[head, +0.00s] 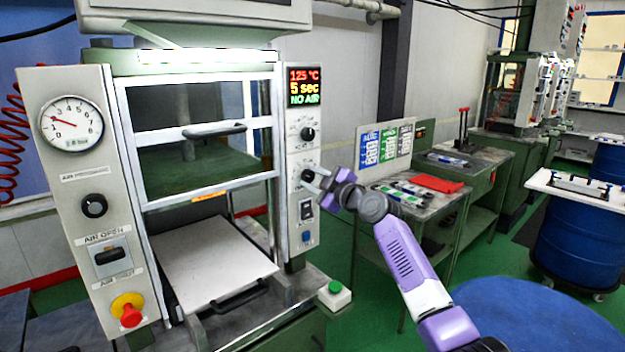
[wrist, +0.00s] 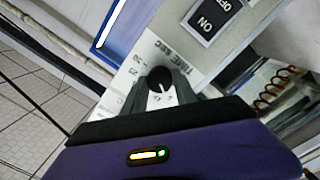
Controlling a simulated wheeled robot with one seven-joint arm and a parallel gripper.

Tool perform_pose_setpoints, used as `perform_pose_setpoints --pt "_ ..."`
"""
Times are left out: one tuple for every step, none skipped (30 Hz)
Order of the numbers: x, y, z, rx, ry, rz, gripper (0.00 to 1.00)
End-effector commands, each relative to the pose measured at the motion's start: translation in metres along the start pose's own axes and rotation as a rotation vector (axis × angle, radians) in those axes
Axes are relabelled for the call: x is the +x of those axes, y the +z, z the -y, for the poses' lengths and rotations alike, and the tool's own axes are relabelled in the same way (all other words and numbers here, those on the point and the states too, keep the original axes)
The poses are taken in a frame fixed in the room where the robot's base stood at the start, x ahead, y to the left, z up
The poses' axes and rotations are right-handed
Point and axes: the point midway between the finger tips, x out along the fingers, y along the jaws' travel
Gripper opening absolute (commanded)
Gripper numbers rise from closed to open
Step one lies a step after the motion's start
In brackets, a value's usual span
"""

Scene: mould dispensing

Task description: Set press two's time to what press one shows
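The press (head: 125,190) in front of me has a display (head: 304,87) reading 125 °C, 5 sec and NO AIR. Which press number it is, I cannot tell. Its right panel carries a black upper knob (head: 308,134) and a lower time knob (head: 307,176). My gripper (head: 313,181) is at the time knob. In the wrist view, the black time knob (wrist: 159,78) sits between my two grey fingertips (wrist: 162,88), with a TIME SEC label beside it. I cannot tell whether the fingers touch the knob. Part of its dial is hidden by the fingers.
Below the time knob are an ON/OFF switch (head: 306,209) and a blue button (head: 306,237). A green button box (head: 335,294) stands at the press's right foot. Side tables with a red folder (head: 437,183) and blue drums (head: 575,240) stand to the right.

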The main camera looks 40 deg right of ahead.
Motion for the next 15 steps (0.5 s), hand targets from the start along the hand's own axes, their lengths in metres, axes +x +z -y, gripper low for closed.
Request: perform_pose_setpoints --pt "-0.0001 0.0002 0.0004 0.0 -0.001 0.0 0.15" --pt "-0.0001 0.0002 0.0004 0.0 -0.001 0.0 0.09" --pt "-0.0001 0.0002 0.0005 0.0 -0.001 0.0 0.01" --pt "-0.0001 0.0003 0.0005 0.0 -0.001 0.0 0.0" --pt "-0.0001 0.0003 0.0005 0.0 -0.001 0.0 0.0" --pt "-0.0001 0.0003 0.0006 0.001 -0.001 0.0 0.0" --pt "-0.0002 0.0004 0.0006 0.002 -0.001 0.0 0.0" --pt "-0.0001 0.0004 0.0008 0.004 -0.001 0.0 0.0" --pt "-0.0001 0.0005 0.0009 0.008 -0.001 0.001 0.0" --pt "-0.0001 0.0005 0.001 0.012 -0.001 0.001 0.0" --pt "-0.0001 0.0005 0.0012 0.018 -0.002 0.001 0.0" --pt "0.0 0.0006 0.0015 0.027 -0.002 0.001 0.0" --pt "0.0 0.0006 0.0018 0.035 -0.003 0.001 0.0" --pt "0.0001 0.0007 0.0019 0.047 -0.003 0.002 0.0" --pt "0.0 0.0009 0.002 0.063 -0.004 0.002 0.0"
